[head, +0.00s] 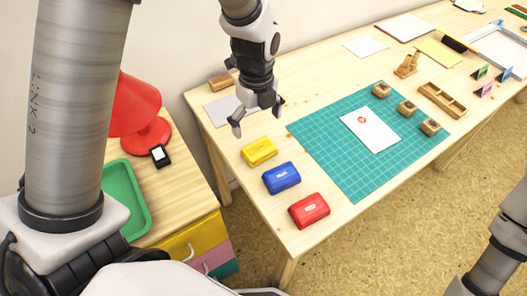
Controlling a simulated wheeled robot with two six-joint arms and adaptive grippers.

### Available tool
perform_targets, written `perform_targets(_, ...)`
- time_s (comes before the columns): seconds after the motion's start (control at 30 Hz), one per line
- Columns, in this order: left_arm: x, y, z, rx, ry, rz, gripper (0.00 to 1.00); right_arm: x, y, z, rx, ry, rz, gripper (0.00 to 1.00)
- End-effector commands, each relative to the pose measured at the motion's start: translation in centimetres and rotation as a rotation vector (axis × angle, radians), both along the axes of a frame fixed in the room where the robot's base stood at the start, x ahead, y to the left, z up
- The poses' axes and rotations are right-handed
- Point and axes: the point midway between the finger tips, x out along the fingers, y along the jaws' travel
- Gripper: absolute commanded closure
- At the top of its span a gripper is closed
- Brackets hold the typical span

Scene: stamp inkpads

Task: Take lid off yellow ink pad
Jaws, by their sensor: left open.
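The yellow ink pad (259,151) lies near the left end of the wooden table and looks closed, with its lid on. My left gripper (258,118) points down with its fingers spread, open and empty. In the picture it hangs just above the yellow pad, and a gap shows between them. How high it is over the table is hard to tell. Part of my right arm shows at the lower right edge, but its gripper is not in view.
A blue pad (281,178) and a red pad (309,210) sit in a row nearer the front edge. A green cutting mat (334,151) with a white card (370,130) and wooden stamps (405,108) lies to the right. A grey sheet (221,110) lies behind the gripper.

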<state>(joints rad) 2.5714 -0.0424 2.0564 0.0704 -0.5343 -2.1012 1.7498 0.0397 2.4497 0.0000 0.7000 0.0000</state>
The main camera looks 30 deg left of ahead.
Motion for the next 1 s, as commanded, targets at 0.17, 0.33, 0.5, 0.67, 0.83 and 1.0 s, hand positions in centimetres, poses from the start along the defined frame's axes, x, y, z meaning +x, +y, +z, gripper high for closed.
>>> perform_targets(0.17, 0.2, 0.0, -1.1, 0.000, -0.017, 0.001, 0.00, 0.0, 0.0, -0.6, 0.000, 0.000, 0.000, 0.00)
perform_targets(0.33, 0.1, 0.1, -3.4, -0.001, -0.017, 0.001, 0.00, 0.0, 0.0, -0.7, 0.000, 0.000, 0.000, 0.00)
perform_targets(0.5, 0.0, 0.3, -6.6, 0.000, -0.016, 0.001, 0.00, 0.0, 0.0, -1.0, 0.000, 0.000, 0.000, 0.00)
perform_targets(0.67, 0.0, 0.3, -7.5, 0.000, -0.019, 0.001, 0.00, 0.0, 0.0, -1.0, 0.000, 0.000, 0.000, 0.00)
perform_targets(0.83, 0.0, 0.3, -7.4, 0.000, -0.019, 0.001, 0.14, 0.0, 0.0, -1.0, 0.000, 0.000, 0.000, 0.00)
perform_targets(1.0, 0.0, 0.3, -7.4, 0.000, -0.018, 0.001, 0.38, 0.0, 0.0, -1.0, 0.000, 0.000, 0.000, 0.00)
